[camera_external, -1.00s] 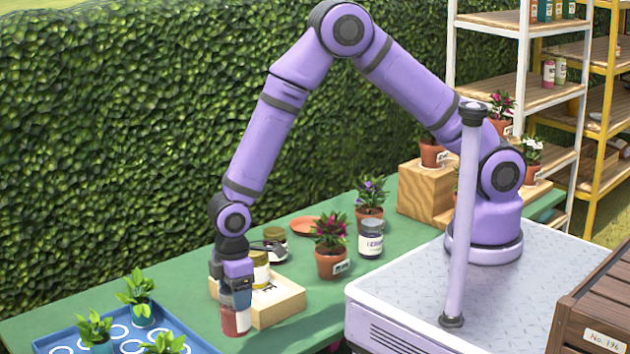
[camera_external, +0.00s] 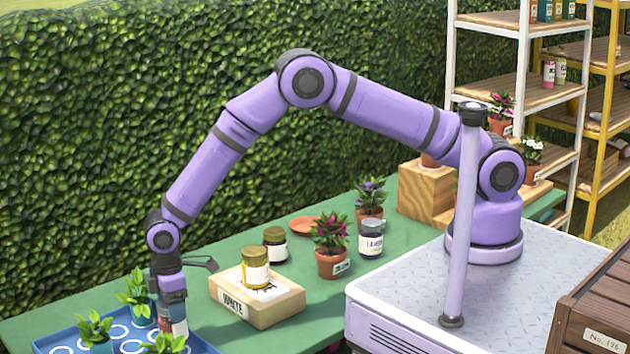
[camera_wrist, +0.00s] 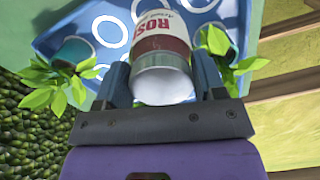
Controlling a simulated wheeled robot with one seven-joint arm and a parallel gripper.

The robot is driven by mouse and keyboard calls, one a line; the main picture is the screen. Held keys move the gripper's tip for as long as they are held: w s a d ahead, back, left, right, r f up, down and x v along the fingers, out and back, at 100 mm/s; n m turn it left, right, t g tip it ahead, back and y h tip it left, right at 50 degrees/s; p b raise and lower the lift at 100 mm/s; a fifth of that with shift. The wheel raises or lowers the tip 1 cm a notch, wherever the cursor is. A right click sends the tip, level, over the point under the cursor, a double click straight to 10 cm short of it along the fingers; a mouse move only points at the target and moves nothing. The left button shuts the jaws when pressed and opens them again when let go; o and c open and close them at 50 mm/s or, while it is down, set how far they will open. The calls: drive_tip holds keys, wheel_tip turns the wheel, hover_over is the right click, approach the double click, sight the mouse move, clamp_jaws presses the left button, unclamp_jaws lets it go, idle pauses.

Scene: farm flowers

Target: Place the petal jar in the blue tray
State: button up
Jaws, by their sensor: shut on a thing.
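My gripper (camera_external: 172,312) is shut on a jar with a red and white label, whose visible letters read "ROS". The jar (camera_wrist: 162,62) sits between the two fingers in the wrist view. In the outside view the jar (camera_external: 178,327) is partly hidden by the gripper and a plant. The blue tray (camera_external: 198,345) is at the lower left of the outside view, with white ring marks on its floor. The jar is over the tray's right part; I cannot tell whether it touches the floor. The tray (camera_wrist: 50,42) also shows behind the jar in the wrist view.
Several small plants in teal pots stand in the tray, one (camera_external: 141,300) close to my gripper and one (camera_external: 165,343) in front. A wooden block (camera_external: 285,308) marked "WHITE" bears a yellow-lidded jar (camera_external: 256,268). A dark-lidded jar (camera_external: 275,245) and potted flowers (camera_external: 331,245) stand beyond.

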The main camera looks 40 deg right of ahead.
drive_tip(key=shift+w+a, duration=0.5)
drive_tip(key=shift+w, duration=0.1)
drive_tip(key=shift+f, duration=1.75)
drive_tip(key=shift+f, duration=0.15)
drive_tip(key=o, duration=1.4)
wheel_tip(320, 180, up, 12)
drive_tip(key=shift+r, duration=0.15)
